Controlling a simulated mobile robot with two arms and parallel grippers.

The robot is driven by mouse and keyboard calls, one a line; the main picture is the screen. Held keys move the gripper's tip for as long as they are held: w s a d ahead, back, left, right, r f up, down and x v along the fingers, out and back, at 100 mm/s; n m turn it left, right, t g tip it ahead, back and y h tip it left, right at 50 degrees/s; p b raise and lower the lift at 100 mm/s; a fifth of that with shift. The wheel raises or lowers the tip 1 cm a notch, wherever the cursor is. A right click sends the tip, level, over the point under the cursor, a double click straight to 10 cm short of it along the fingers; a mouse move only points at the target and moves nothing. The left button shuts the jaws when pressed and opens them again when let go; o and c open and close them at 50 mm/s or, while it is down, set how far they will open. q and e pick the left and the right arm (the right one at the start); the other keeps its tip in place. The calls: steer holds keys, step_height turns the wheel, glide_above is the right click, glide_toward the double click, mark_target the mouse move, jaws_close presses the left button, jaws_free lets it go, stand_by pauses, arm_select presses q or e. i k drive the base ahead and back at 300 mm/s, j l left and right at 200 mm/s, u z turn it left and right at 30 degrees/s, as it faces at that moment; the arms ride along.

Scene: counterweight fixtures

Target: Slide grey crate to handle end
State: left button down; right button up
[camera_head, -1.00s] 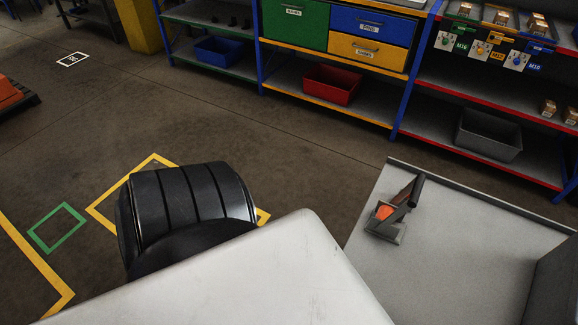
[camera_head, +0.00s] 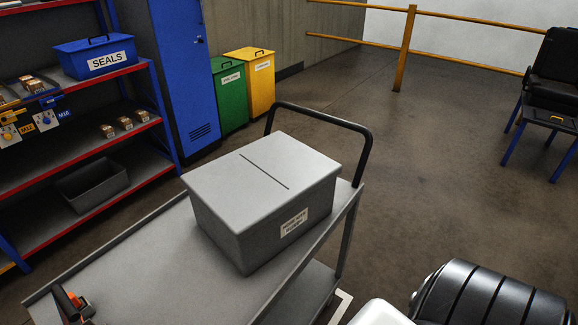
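A large grey crate (camera_head: 245,215) with a flat lid, a dark slot line across it and a white label sits on the top deck of a grey trolley (camera_head: 140,270). It stands towards the end with the black tubular handle (camera_head: 320,118). The handle rises behind the crate, whose lid hides part of its base. I cannot tell whether the crate touches the handle end.
Left is a red-edged shelf with a blue SEALS bin (camera_head: 95,56) and an open grey bin (camera_head: 92,187). Behind are a blue locker (camera_head: 185,75) and green and yellow bins.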

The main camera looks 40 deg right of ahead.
mark_target(254, 200)
steer(key=l+u, duration=1)
steer(key=k+l+u, duration=0.1)
steer(key=l, duration=0.35)
steer(key=k+l+u, duration=0.1)
steer(key=l, duration=0.3)
steer(key=k+l+u, duration=0.1)
steer(key=l, duration=0.3)
steer(key=k+l+u, duration=0.15)
steer(key=l, duration=0.25)
steer(key=k+l+u, duration=0.1)
steer(key=k+l, duration=0.15)
steer(key=l, duration=0.15)
steer(key=k+l+u, duration=0.1)
steer(key=l, duration=0.25)
steer(key=k, duration=0.1)
